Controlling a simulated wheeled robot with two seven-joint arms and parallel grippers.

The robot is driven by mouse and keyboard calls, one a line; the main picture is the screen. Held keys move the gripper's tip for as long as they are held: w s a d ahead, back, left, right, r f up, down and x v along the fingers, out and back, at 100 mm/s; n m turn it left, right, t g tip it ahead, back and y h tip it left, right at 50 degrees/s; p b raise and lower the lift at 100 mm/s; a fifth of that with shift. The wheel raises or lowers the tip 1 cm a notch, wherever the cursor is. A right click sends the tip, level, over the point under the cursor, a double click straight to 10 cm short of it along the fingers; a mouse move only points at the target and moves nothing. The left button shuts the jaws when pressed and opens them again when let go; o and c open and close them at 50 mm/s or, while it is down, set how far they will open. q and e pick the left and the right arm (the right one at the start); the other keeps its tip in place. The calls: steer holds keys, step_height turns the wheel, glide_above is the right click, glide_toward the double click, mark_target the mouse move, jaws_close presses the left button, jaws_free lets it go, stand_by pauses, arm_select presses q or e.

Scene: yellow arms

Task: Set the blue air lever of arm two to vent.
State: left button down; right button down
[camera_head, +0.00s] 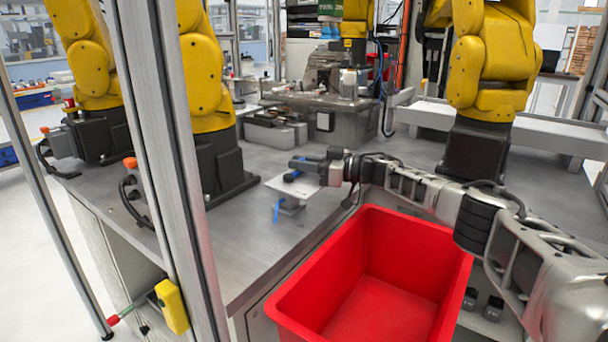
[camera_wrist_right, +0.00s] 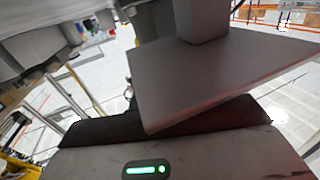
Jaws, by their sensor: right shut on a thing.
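A light grey plate (camera_head: 318,192) stands over the worktable's front edge, beside the red crate. One blue lever (camera_head: 291,176) shows at the plate's far side. Another blue lever (camera_head: 277,211) hangs down below the plate's near side, by a small grey fitting. My right gripper (camera_head: 300,165) reaches in from the right and is shut at the farther blue lever, which it partly hides. In the right wrist view, the grey plate (camera_wrist_right: 220,85) covers the fingertips, so the grip itself is hidden. My left gripper is not in view.
An open, empty red crate (camera_head: 372,300) stands below my right forearm. Yellow robot arms on black bases stand at left (camera_head: 205,75) and right (camera_head: 490,60). A metal frame post (camera_head: 165,150) rises at left. The grey tabletop (camera_head: 225,240) is bare near its front left.

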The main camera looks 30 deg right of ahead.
stand_by(0.3)
steer(key=c, duration=1.4)
jaws_free()
steer(key=shift+c, duration=0.2)
steer(key=v, duration=1.6)
steer(key=shift+w, duration=0.15)
steer(key=shift+d, duration=0.1)
